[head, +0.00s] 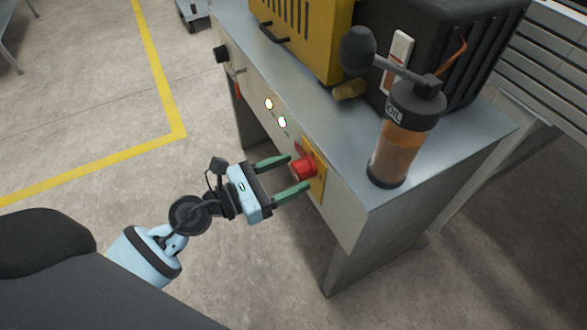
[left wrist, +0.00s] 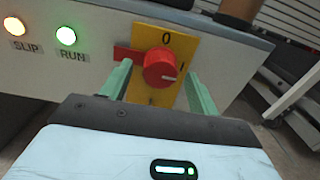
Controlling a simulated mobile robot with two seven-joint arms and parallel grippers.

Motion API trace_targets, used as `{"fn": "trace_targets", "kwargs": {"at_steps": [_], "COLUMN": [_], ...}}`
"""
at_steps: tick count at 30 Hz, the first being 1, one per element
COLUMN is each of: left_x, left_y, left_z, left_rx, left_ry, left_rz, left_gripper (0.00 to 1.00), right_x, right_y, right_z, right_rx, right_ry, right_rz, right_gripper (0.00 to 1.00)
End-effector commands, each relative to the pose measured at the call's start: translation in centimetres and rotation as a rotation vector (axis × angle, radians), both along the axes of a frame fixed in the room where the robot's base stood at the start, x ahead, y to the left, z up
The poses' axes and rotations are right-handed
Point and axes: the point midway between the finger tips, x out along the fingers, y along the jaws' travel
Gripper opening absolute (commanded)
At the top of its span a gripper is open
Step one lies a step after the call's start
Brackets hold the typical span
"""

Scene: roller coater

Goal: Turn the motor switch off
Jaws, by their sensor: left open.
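The motor switch is a round red knob (head: 303,167) on a yellow plate (head: 319,182) on the front panel of a grey metal bench. In the left wrist view the red knob (left wrist: 160,67) sits below a "0" mark, with an "I" mark to its right. A pale mark on the knob appears to point right, towards the "I" side. My left gripper (head: 298,174) is open, with its green fingers on either side of the knob. In the left wrist view the gripper (left wrist: 159,72) frames the knob; I cannot tell whether the fingers touch it. My right gripper is not in view.
A lit green RUN lamp (left wrist: 66,36) and a lit yellowish SLIP lamp (left wrist: 14,26) are left of the switch. An oil bottle (head: 393,150), a yellow housing (head: 310,30) and a black motor (head: 455,60) stand on the bench top (head: 345,135). Floor before the bench is clear.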

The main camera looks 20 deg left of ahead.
Motion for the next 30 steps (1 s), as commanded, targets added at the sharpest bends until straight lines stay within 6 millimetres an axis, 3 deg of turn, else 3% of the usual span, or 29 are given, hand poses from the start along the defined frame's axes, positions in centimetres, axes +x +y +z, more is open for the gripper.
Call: {"fn": "trace_targets", "kwargs": {"at_steps": [6, 14, 24, 30], "left_x": [1.2, 1.3, 1.3, 1.3], "left_y": [-1.0, -1.1, -1.1, -1.1], "left_z": [0.0, 0.0, 0.0, 0.0], "left_rx": [-0.001, 0.0, 0.0, -0.007], "left_ry": [0.0, 0.001, 0.001, 0.007], "left_rz": [-0.001, -0.001, -0.001, -0.001], "left_gripper": [0.61, 0.61, 0.19, 0.16], "right_x": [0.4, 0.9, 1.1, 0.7], "right_y": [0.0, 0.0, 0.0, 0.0], "right_z": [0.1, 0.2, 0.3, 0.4], "right_rx": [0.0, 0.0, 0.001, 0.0], "right_ry": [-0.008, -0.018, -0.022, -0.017], "right_rz": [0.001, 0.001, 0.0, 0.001], "right_gripper": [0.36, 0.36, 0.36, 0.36]}}
